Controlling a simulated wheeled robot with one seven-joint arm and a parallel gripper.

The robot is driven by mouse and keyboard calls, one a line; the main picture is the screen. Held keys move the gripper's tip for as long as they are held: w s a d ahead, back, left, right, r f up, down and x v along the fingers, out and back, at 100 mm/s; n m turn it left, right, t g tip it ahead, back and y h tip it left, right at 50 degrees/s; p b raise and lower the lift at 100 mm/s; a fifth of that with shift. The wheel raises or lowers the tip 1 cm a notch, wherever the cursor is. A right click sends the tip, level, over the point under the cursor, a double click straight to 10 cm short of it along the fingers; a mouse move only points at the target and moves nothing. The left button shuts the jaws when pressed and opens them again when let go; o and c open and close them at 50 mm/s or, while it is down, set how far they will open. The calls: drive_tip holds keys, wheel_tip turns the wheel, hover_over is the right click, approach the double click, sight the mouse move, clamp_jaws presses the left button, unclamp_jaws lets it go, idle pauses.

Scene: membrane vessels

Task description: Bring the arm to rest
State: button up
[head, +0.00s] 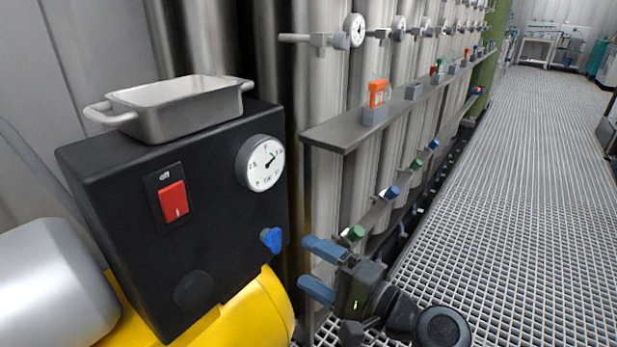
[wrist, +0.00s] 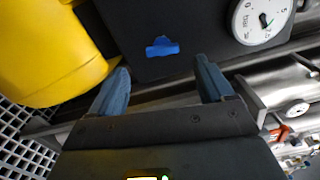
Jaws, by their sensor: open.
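My gripper (head: 318,268) is at the lower middle of the head view, its blue fingers pointing left toward the black control box (head: 120,200). The fingers are apart with nothing between them. In the wrist view my gripper (wrist: 163,84) also shows both fingers spread, with the black box (wrist: 130,30) beyond them. The blue knob (head: 271,239) on the box lies just up and left of the fingertips in the head view. It also shows between and beyond the fingers in the wrist view (wrist: 162,47); the fingers do not close around it.
A metal pan (head: 180,108) sits on the box, above a red switch (head: 173,201) and a gauge (head: 262,164). A yellow body (head: 250,318) lies below. Steel vessels with a grey shelf (head: 345,130) stand behind my gripper. The grating floor (head: 500,200) at right is clear.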

drive_tip(key=s+d+f+t+h, duration=0.2)
drive_tip(key=s+d+f+h, duration=0.6)
drive_tip(key=s+f, duration=0.5)
drive_tip(key=s+d+r+n+h, duration=0.1)
drive_tip(key=s+d+h, duration=0.15)
drive_tip(key=s, duration=0.35)
drive_tip(key=s+d+r+n+t+h, duration=0.1)
drive_tip(key=s+d+n, duration=0.1)
drive_tip(key=s+d, duration=0.35)
drive_tip(key=s+d+r+n+h, duration=0.1)
drive_tip(key=s+d+h, duration=0.1)
drive_tip(key=s, duration=0.5)
drive_tip(key=s+d+r+n, duration=0.2)
drive_tip(key=s+r+n, duration=0.3)
drive_tip(key=s+r, duration=0.45)
wheel_tip(320, 180, up, 26)
drive_tip(key=p, duration=2.5)
drive_tip(key=shift+s+a+f+t+h, duration=0.15)
drive_tip(key=shift+f+t+h, duration=0.1)
drive_tip(key=shift+t+h, duration=0.15)
